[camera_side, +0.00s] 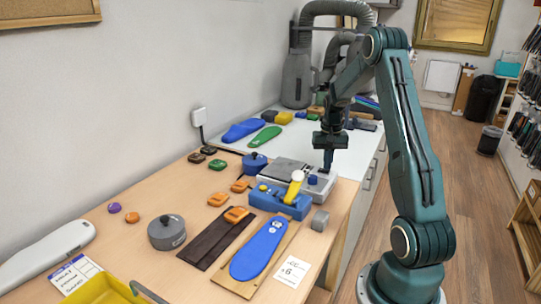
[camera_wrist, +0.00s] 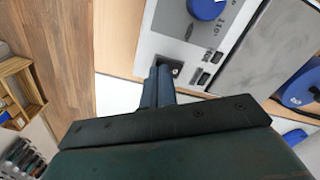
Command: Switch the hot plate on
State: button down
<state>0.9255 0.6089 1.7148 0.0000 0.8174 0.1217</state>
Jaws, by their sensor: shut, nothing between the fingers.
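The hot plate (camera_side: 290,169) is a grey box with a flat dark top, standing on the bench. In the wrist view its grey heating surface (camera_wrist: 265,52) is at the right and its pale control panel (camera_wrist: 172,20) is in the middle. The panel carries a blue knob (camera_wrist: 206,7) with printed marks and small dark displays or buttons (camera_wrist: 207,68). My gripper (camera_side: 327,171) points down over the panel's corner, shut and empty. In the wrist view my fingertips (camera_wrist: 165,70) are at a small dark switch (camera_wrist: 177,70) and partly hide it. I cannot tell whether they touch it.
A blue insole (camera_side: 259,248) lies on a board nearer the camera. Blue and green insoles (camera_side: 264,138) lie on the white bench behind.

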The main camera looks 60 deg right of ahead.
jog(key=shift+f, duration=0.4)
jog(key=shift+r, duration=0.1)
dwell(0.3)
jog(key=shift+r, duration=3.45)
jog(key=w+a+r+n+t, duration=0.1)
jog(key=a+r+n, duration=0.1)
jog(key=a+r, duration=0.35)
jog(key=a+r+n+h, duration=0.1)
jog(key=a+r+n, duration=0.15)
jog(key=a, duration=0.65)
jog(key=w+a+r+n+t, duration=0.1)
jog(key=a+r, duration=0.3)
jog(key=a, duration=0.3)
jog(key=s+a+r+n+t+y, duration=0.1)
jog(key=s+a+n+t, duration=0.2)
jog(key=s+a, duration=1)
jog(key=a+n, duration=0.3)
jog(key=a, duration=0.1)
jog(key=shift+t, duration=0.3)
